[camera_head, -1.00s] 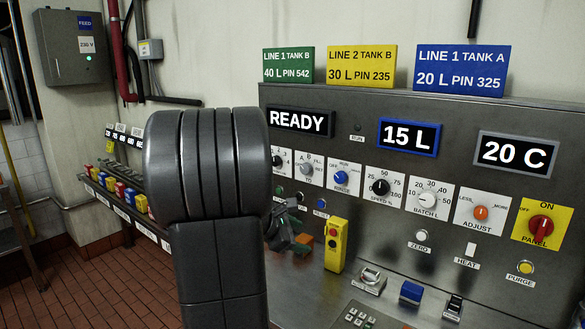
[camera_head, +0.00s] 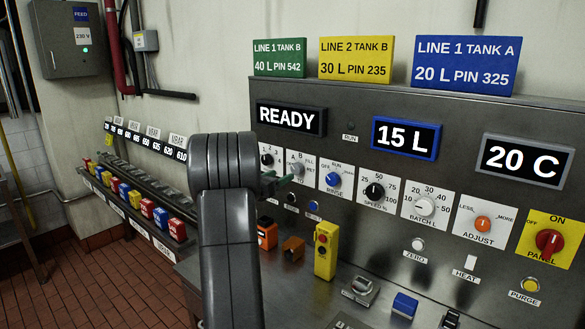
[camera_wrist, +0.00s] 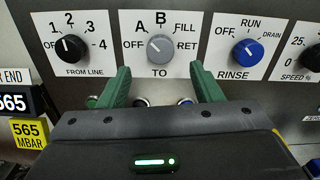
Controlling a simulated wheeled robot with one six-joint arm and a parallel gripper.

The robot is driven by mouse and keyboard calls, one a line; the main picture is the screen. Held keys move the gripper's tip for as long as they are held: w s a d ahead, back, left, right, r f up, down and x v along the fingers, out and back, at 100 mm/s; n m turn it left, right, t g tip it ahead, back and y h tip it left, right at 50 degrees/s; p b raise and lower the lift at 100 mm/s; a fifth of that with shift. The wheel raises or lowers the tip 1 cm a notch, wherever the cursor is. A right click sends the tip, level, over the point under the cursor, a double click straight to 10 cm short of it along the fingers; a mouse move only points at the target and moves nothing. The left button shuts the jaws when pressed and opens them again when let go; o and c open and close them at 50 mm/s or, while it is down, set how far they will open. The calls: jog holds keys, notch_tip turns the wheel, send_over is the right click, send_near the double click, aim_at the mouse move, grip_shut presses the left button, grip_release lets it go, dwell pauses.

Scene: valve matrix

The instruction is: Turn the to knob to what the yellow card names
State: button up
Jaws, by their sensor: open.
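The yellow card (camera_head: 357,60) stands on top of the panel and reads "LINE 2 TANK B, 30 L PIN 235". The grey TO knob (camera_wrist: 160,47) has marks OFF, A, B, FILL and RET. Its pointer seems to lean up and left, but the exact mark is hard to tell. In the head view the TO knob (camera_head: 297,170) is partly behind my gripper. My gripper (camera_wrist: 160,69) is open and empty. Its green fingers are apart, to the lower left and lower right of the knob, not closed on it. In the head view my gripper (camera_head: 275,183) is close to the panel.
The black FROM LINE knob (camera_wrist: 71,48) is left of TO, and the blue RINSE knob (camera_wrist: 247,52) is right. Small buttons (camera_wrist: 185,101) lie below, between the fingers. A yellow pendant (camera_head: 325,250) stands upright below the knobs. Green (camera_head: 279,58) and blue (camera_head: 465,65) cards flank the yellow one.

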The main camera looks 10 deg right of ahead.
aim_at(295, 170)
jog(key=p+x, duration=0.1)
jog(key=x, duration=0.6)
jog(key=shift+w+d+p, duration=0.1)
jog(key=shift+d+p, duration=0.05)
jog(key=shift+p, duration=0.25)
jog(key=c, duration=1)
jog(key=shift+f+b, duration=0.1)
jog(key=shift+b, duration=0.45)
